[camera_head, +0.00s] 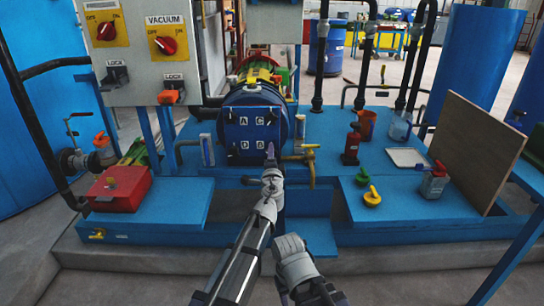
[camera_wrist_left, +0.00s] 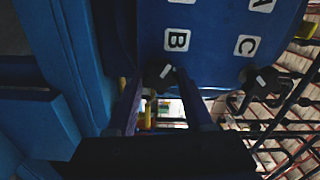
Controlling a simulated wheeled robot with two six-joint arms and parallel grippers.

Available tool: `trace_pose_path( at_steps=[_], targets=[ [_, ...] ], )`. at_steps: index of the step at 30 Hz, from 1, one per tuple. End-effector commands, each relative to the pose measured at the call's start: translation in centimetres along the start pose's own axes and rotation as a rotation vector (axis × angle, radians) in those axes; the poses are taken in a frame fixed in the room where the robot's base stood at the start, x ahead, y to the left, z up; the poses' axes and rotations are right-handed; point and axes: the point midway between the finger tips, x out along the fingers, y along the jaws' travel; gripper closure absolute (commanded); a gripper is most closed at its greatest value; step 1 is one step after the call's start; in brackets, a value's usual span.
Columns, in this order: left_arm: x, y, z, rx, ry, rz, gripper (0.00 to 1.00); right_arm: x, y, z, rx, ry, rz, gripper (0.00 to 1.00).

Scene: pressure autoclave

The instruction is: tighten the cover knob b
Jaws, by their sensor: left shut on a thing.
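Cover knob b is a dark knob (camera_wrist_left: 160,75) with a white mark, beside the B plate (camera_wrist_left: 177,40) in the left wrist view. My left gripper (camera_head: 270,152) is at the lower right of the cover. Its two purple-dark fingers (camera_wrist_left: 163,95) are shut on knob b, one on each side. The knob is mostly hidden by the gripper in the head view.
A brass valve (camera_head: 302,154) stands close to the right of my left gripper. Another dark knob (camera_wrist_left: 258,80) sits near the C plate.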

Motion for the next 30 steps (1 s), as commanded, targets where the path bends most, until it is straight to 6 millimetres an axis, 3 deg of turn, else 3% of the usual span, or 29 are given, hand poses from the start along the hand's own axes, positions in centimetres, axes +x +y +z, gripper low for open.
trace_pose_path(
  at_steps=[30],
  targets=[
    [-0.11, 0.32, 0.10, 0.911, 0.001, 0.000, 1.00, 0.32, -0.04, -0.02, -0.001, 0.000, 0.000, 0.50]
  ],
)
